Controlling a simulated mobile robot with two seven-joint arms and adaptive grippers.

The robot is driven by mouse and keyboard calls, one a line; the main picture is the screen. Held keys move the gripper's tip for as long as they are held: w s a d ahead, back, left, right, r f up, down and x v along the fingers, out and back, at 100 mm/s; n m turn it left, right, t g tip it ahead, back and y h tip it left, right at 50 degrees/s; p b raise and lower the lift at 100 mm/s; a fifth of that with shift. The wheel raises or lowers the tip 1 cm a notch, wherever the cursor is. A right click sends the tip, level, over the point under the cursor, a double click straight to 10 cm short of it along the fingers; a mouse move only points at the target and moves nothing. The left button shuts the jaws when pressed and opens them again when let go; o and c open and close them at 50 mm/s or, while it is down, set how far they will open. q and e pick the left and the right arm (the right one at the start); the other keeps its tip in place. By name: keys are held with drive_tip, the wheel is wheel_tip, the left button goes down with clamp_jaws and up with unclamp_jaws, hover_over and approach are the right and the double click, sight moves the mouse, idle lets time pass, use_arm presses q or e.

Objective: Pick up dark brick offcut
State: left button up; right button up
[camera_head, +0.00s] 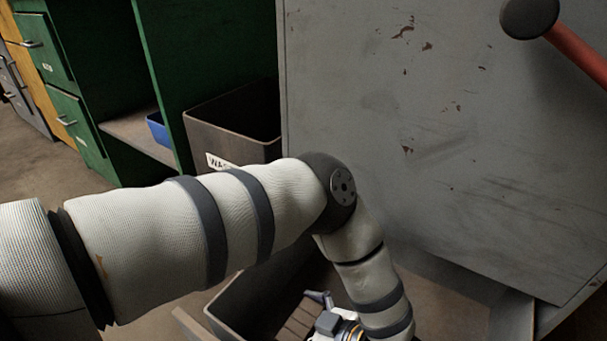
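No dark brick offcut can be made out in the head view. My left arm comes in from the left, bends at the elbow and reaches down over a dark open bin (232,307) at the bottom. Part of my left gripper (328,320) shows over the bin at the bottom edge. Its fingertips are out of sight, so its opening and anything in it cannot be seen. My arm and the picture's edge hide much of the bin's inside. My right gripper is not in view.
A grey scuffed cabinet panel (440,130) stands close on the right. A red bar (580,55) with a dark round end juts in at upper right. A dark labelled waste bin (235,120) stands beside a green cabinet (160,60). Brown floor is clear at left.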

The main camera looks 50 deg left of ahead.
use_arm(q)
drive_tip(key=c, duration=1.4)
drive_tip(key=shift+o, duration=0.2)
drive_tip(key=shift+r, duration=0.1)
